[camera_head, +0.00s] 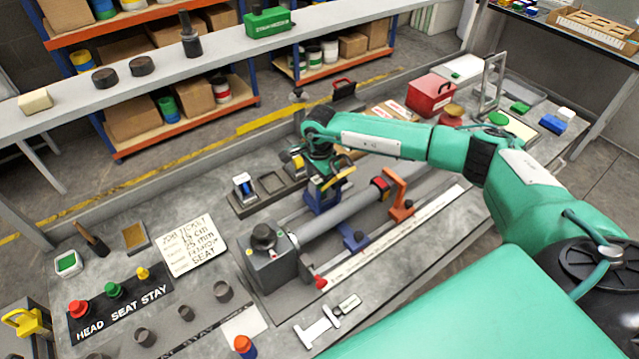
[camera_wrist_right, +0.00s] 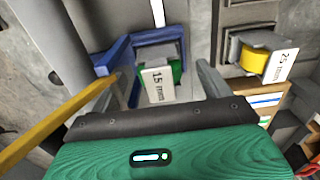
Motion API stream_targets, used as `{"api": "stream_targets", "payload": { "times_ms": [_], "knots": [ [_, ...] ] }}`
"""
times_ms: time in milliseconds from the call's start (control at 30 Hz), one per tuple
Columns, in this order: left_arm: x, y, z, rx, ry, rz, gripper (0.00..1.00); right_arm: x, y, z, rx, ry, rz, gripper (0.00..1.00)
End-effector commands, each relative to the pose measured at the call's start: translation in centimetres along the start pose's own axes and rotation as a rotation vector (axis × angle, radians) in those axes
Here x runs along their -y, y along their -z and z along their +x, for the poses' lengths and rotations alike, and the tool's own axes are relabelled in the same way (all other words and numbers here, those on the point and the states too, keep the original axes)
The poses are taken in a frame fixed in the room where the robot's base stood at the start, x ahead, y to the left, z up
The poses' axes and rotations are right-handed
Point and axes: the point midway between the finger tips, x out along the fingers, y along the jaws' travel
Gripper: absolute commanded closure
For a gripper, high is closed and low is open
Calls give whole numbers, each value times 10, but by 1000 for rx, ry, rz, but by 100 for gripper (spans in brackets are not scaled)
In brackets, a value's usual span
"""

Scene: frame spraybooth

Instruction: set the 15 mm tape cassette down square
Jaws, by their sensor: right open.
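The 15 mm tape cassette (camera_wrist_right: 158,86) shows in the right wrist view as a grey body with a white "15 mm" label and a green part behind it. A blue bracket (camera_wrist_right: 118,58) stands close against its left side; I cannot tell whether it rests in it. My right gripper (camera_head: 326,182) is open, with one finger on each side of the cassette; contact is not clear. In the head view the gripper hides this cassette, above a blue block (camera_head: 322,200) beside the long grey tube. My left gripper is not in view.
A 25 mm cassette (camera_wrist_right: 262,62) with yellow tape sits to the right in the wrist view. A dark slotted tray (camera_head: 270,184) holds a blue-taped cassette (camera_head: 243,187) at its left end. The grey tube (camera_head: 345,211) and an orange clamp (camera_head: 399,195) lie close by. A job card (camera_head: 192,245) lies left.

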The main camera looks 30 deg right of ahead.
Motion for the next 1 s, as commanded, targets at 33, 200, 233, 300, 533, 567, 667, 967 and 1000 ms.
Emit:
{"api": "stream_targets", "payload": {
  "times_ms": [33, 200, 233, 300, 533, 567, 667, 967, 1000],
  "knots": [
    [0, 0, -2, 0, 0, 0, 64, 0, 0, 2, 0, -1, -1, 20],
    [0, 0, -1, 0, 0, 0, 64, 0, 0, 4, 0, 0, -1, 20],
    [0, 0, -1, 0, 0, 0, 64, 0, 0, 4, 0, 0, -1, 20],
    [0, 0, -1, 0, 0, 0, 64, 0, 0, 4, 0, 0, -1, 26],
    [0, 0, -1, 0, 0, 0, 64, 0, 0, 4, 0, 0, -1, 70],
    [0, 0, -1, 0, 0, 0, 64, 0, 0, 4, 1, 1, -1, 70],
    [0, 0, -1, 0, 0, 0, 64, 0, 0, 4, 1, 1, -1, 70],
    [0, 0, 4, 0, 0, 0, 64, 1, 0, -4, 1, 3, 0, 70],
    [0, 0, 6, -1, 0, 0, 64, 1, 0, -8, 2, 3, 0, 70]
  ]
}}
